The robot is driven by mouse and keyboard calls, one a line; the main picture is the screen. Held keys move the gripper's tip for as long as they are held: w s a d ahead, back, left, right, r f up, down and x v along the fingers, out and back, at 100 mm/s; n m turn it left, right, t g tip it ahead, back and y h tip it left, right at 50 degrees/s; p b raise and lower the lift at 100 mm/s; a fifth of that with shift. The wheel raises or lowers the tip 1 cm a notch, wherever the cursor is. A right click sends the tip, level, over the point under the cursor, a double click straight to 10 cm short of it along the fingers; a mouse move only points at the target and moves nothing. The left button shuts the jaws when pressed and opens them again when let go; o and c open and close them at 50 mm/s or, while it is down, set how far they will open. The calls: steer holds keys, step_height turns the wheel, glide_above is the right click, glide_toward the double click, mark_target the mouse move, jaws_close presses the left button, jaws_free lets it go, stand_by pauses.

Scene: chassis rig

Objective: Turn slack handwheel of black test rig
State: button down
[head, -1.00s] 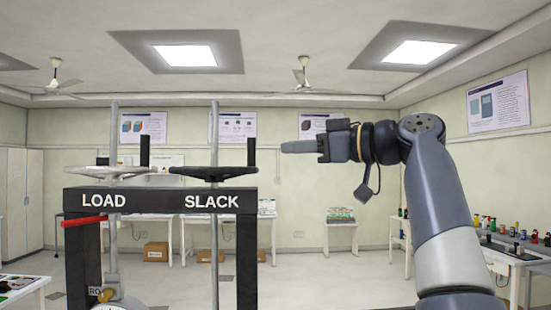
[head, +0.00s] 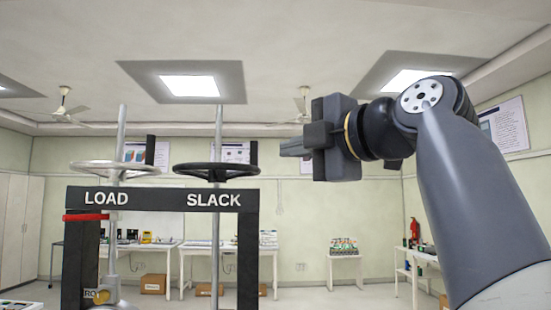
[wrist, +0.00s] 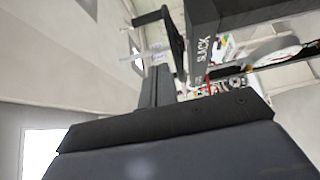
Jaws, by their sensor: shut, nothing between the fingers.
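The black test rig (head: 165,198) stands at the left in the head view, with white LOAD and SLACK lettering on its crossbar. The slack handwheel (head: 198,171) is a black wheel on a vertical grey screw above SLACK, with an upright black handle (head: 254,152) at its right rim. My gripper (head: 283,150) is to the right of this handle in the picture, its fingers shut, empty and pointing left. A gap shows between fingertips and handle. In the wrist view the fingers (wrist: 158,86) point away, and the rig's SLACK lettering (wrist: 203,50) shows at upper right.
The silver load handwheel (head: 92,169) sits on the rig's left, with its own screw and dark handle. A red part (head: 85,217) is on the left post. White tables (head: 160,248) line the back wall. Open floor lies right of the rig.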

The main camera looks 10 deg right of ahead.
mark_target(255, 154)
steer(key=p+x, duration=0.1)
steer(key=x, duration=0.3)
steer(key=d+p+x, duration=0.1)
steer(key=p+x, duration=0.1)
steer(key=x, duration=0.1)
steer(key=w+p+x, duration=0.1)
steer(key=x, duration=0.3)
steer(key=shift+w+d+r, duration=0.15)
steer(key=shift+w+d, duration=0.05)
steer(key=shift+w, duration=0.15)
steer(key=shift+w+d, duration=0.1)
steer(key=shift+w, duration=0.45)
steer(key=shift+p, duration=0.3)
steer(key=w+p, duration=0.1)
steer(key=w, duration=0.2)
steer(key=shift+d, duration=0.15)
